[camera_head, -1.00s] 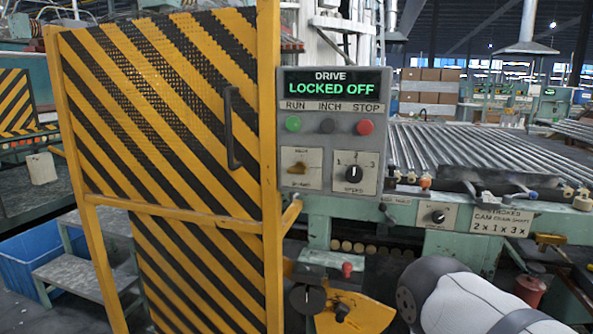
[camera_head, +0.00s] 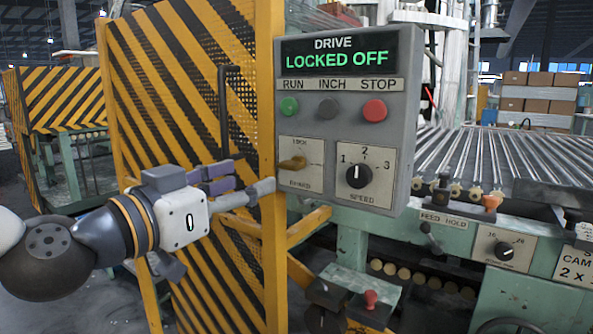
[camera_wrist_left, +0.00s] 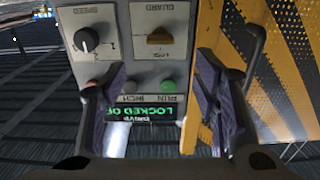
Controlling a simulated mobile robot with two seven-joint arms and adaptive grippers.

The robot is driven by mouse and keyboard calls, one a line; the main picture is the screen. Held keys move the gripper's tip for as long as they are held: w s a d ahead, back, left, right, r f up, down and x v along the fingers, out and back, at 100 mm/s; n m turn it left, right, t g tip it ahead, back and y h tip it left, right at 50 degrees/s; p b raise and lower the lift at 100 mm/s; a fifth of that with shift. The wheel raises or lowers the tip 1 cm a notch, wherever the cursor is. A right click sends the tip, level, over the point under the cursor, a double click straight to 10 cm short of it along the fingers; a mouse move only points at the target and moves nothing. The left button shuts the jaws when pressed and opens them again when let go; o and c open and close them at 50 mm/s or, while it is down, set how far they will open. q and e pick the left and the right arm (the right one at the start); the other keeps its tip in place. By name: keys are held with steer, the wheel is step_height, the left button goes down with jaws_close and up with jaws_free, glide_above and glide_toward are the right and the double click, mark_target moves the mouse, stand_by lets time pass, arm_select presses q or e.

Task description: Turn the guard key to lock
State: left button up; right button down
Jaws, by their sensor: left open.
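The guard key (camera_head: 293,163) is a small brass-coloured handle on a pale plate, low on the left of the grey control box (camera_head: 408,120). It lies about level in the head view; the plate reads LOCK above and GUARD below. The box display (camera_head: 339,52) reads LOCKED OFF. My left gripper (camera_head: 248,178) is open and empty, left of the key and apart from it, beside the yellow post. In the left wrist view the key (camera_wrist_left: 160,36) shows beyond the gap between the spread fingers (camera_wrist_left: 160,65). My right gripper is out of view.
A yellow post (camera_head: 270,110) and striped guard door (camera_head: 190,75) with a black handle (camera_head: 229,110) stand close by the left gripper. The speed knob (camera_head: 359,176) is right of the key. Three buttons sit above. A roller bed (camera_head: 470,155) extends right.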

mark_target(285, 167)
arm_select(q)
steer(key=x, duration=1)
steer(key=shift+w+d+f, duration=0.15)
steer(key=shift+w+d, duration=0.1)
steer(key=shift+w, duration=0.05)
steer(key=c, duration=1.2)
